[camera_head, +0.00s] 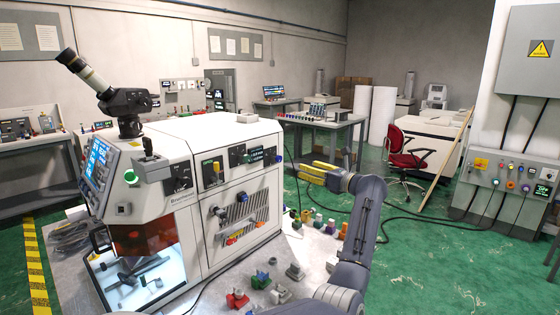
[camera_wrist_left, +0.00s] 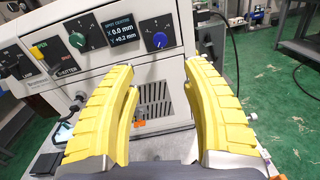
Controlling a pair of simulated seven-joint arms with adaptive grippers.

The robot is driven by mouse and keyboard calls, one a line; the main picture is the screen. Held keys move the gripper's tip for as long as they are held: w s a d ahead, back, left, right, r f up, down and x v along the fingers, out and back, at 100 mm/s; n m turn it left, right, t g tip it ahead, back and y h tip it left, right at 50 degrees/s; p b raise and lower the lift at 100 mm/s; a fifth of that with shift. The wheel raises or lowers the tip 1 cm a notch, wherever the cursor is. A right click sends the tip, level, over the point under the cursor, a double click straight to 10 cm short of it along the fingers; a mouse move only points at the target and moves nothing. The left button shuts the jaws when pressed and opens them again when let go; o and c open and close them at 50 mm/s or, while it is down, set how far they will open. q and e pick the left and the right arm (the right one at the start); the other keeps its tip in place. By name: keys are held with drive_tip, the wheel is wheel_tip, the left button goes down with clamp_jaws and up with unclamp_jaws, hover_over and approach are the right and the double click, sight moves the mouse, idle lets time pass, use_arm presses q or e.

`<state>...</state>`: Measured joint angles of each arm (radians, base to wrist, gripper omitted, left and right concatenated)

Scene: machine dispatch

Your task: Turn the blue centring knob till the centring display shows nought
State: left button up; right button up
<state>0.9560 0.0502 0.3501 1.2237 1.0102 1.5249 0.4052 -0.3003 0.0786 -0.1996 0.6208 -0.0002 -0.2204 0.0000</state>
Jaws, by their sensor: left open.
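The blue centring knob (camera_wrist_left: 160,40) sits on a dark plate on the side of the white machine. The centring display (camera_wrist_left: 122,33) is just left of it and reads X 0.0 mm and Y +0.2 mm. In the head view the display (camera_head: 257,155) is small and its reading is not legible. My left gripper (camera_head: 305,172) has yellow fingers and stands to the right of the machine's side panel, pointing at it. In the left wrist view the gripper (camera_wrist_left: 161,80) is open and empty, with the knob beyond and between the fingers, apart from them. My right gripper is not in view.
Another dial (camera_wrist_left: 77,40) is left of the display, and a vent grille (camera_wrist_left: 155,100) is below. Several small coloured parts, including a red one (camera_head: 237,299), stand on the bench beside the machine. A red chair (camera_head: 405,150) is farther back.

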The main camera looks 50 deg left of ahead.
sight(280, 159)
use_arm(q)
drive_tip(key=a, duration=1)
drive_tip(key=s+a, duration=0.1)
drive_tip(key=a, duration=0.4)
drive_tip(key=shift+a, duration=0.1)
clamp_jaws()
